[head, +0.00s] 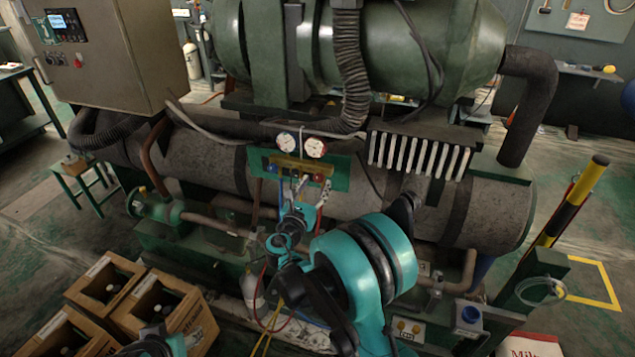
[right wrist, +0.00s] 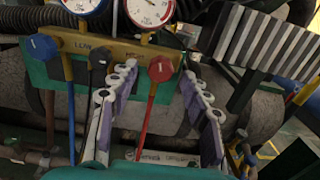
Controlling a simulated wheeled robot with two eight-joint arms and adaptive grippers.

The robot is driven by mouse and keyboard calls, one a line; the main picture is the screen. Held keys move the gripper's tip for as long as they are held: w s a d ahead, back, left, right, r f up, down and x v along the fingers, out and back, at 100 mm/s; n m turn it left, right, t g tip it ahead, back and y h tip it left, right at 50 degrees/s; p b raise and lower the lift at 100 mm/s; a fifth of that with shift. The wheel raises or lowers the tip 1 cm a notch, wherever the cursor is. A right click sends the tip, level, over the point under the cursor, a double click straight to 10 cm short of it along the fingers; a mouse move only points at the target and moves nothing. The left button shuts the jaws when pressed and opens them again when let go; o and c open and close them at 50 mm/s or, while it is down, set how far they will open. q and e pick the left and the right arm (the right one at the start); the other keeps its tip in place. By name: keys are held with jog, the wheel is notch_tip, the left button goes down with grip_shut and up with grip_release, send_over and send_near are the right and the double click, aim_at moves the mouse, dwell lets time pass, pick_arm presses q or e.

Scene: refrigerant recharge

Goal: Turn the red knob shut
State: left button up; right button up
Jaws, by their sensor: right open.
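The red knob (right wrist: 160,69) sits at the right end of the brass manifold (right wrist: 118,50), below the right gauge, with a red hose hanging under it. My right gripper (right wrist: 159,78) is open. Its fingertips appear on either side of the red knob in the right wrist view, and no contact shows. How far the tips are from the knob in depth is hard to tell. In the head view my right gripper (head: 308,192) is just below the manifold (head: 298,166) and partly covers its lower side. A teal and black part of my own shows at the bottom edge; no left gripper can be made out.
A blue knob (right wrist: 41,46) is at the manifold's left end, with a black fitting (right wrist: 100,56) between. Two gauges (head: 286,142) stand above on the green panel (head: 341,172). Hoses hang below. White fins (head: 418,155) are to the right.

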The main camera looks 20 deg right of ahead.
aim_at(318, 181)
jog(key=shift+x, duration=1.5)
grip_shut()
